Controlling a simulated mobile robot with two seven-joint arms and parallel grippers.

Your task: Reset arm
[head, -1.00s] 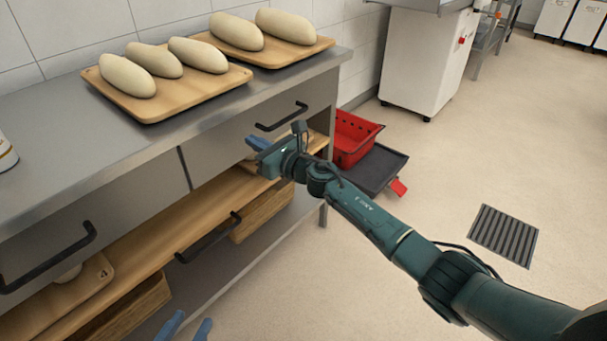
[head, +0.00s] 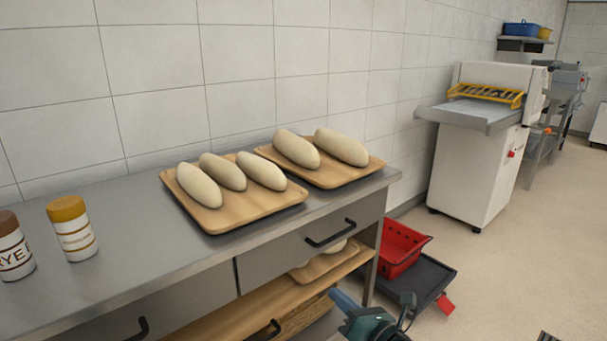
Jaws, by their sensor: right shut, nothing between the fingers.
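My right gripper (head: 340,297) shows at the bottom of the head view, in front of the counter's lower shelf. Its blue fingers are shut with nothing between them. Only its wrist end shows; the rest of the arm is below the picture. My left gripper is out of view.
A steel counter (head: 130,222) carries two boards (head: 235,217) (head: 340,178) of pale dough loaves and two jars (head: 72,228) (head: 12,246). Below are drawers and a wooden shelf. A red basket (head: 402,250) and dark trolley (head: 425,284) stand right of the counter.

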